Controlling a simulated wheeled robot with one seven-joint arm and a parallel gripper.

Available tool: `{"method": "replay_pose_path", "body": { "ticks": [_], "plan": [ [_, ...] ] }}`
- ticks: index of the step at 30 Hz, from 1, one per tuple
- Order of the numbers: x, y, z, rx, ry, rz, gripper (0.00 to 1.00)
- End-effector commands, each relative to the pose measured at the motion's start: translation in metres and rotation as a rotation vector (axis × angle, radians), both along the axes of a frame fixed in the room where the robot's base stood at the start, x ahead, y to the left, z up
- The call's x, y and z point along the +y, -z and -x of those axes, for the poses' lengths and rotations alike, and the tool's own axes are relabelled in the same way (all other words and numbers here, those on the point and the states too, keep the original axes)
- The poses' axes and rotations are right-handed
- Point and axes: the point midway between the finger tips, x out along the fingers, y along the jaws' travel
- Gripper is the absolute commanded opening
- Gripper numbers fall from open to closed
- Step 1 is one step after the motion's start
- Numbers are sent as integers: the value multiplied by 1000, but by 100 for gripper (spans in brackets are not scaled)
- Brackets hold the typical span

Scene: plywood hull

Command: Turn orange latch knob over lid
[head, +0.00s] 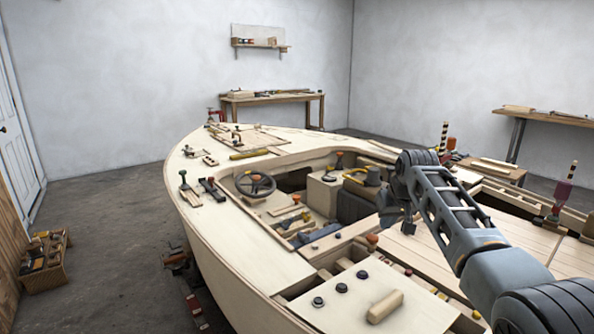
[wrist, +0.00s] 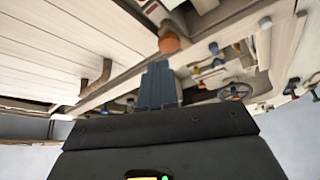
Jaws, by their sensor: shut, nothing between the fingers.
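An orange knob (head: 372,239) stands at the edge of the deck boards, near the middle of the hull in the head view. It also shows in the wrist view (wrist: 169,43), just beyond my fingertips. My gripper (head: 408,228) points down over the pale planked panel, to the right of the knob. Its fingers (wrist: 157,70) are together and empty, and they look apart from the knob. Which panel is the lid, and whether the knob lies over its edge, I cannot tell.
A steering wheel (head: 255,183) and an open cockpit lie left of my arm. A front panel carries dark round knobs (head: 318,301) and a wooden block (head: 384,306). A yellow-topped item (head: 371,175) stands behind. Striped posts (head: 444,137) rise at the right.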

Motion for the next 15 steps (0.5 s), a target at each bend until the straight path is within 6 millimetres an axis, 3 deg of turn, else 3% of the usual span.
{"method": "replay_pose_path", "body": {
  "ticks": [6,15],
  "plan": [
    [0,30,0,-1,1,-1,0],
    [0,59,0,-1,0,-1,0]
  ]
}}
